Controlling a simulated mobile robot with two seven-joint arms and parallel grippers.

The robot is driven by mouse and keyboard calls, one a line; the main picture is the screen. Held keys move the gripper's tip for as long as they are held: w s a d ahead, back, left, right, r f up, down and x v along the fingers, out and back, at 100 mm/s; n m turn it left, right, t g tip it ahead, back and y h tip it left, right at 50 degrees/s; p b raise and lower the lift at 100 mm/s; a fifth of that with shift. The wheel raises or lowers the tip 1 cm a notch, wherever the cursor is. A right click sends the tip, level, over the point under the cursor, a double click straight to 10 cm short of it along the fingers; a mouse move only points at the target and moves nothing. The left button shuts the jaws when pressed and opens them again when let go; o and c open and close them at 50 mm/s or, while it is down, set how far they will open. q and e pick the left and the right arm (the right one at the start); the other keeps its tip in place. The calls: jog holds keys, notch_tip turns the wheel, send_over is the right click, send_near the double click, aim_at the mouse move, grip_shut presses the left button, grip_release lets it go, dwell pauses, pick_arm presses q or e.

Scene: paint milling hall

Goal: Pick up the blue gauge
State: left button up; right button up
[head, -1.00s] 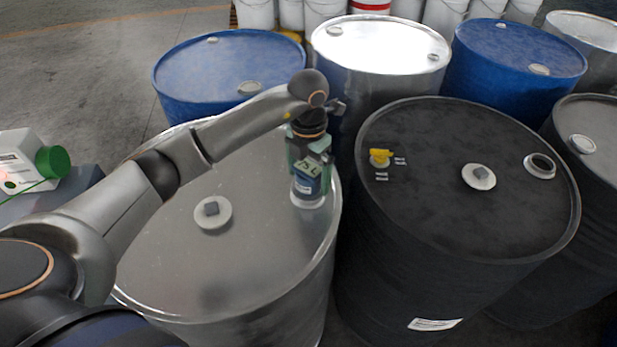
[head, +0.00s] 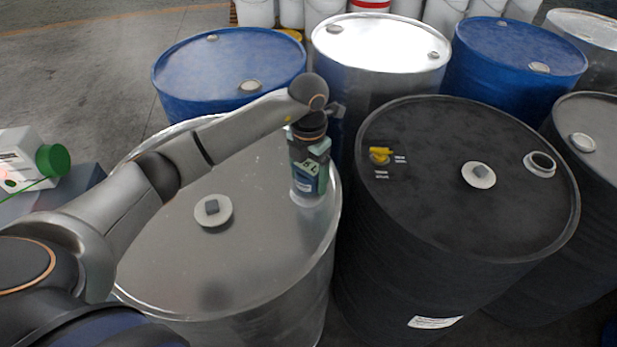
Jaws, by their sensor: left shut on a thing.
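The blue gauge (head: 303,187) is at the right rim of the silver drum (head: 255,255), mostly hidden by my left gripper. Only a small blue-grey part shows low between the fingers, with a pale round part under it at the drum top. My left gripper (head: 309,178) points down from the wrist and is shut on the gauge. I cannot tell whether the gauge touches the drum lid. My right gripper is not in view.
Blue drums (head: 230,65) and a bright steel drum (head: 380,45) stand behind. A white jug with a green cap (head: 52,160) is at the left.

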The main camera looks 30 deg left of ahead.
aim_at(309, 165)
pick_arm(q)
grip_shut()
jog(key=shift+r, duration=0.2)
jog(key=shift+r, duration=0.2)
notch_tip(309, 165, up, 2)
jog(key=shift+w+r+b, duration=0.1)
jog(key=shift+r+b, duration=0.05)
jog(key=shift+b, duration=0.3)
jog(key=s+d+r, duration=0.6)
jog(key=s+r, duration=0.4)
jog(key=s, duration=0.2)
notch_tip(309, 165, up, 11)
jog(key=p, duration=0.5)
jog(key=shift+s, duration=0.35)
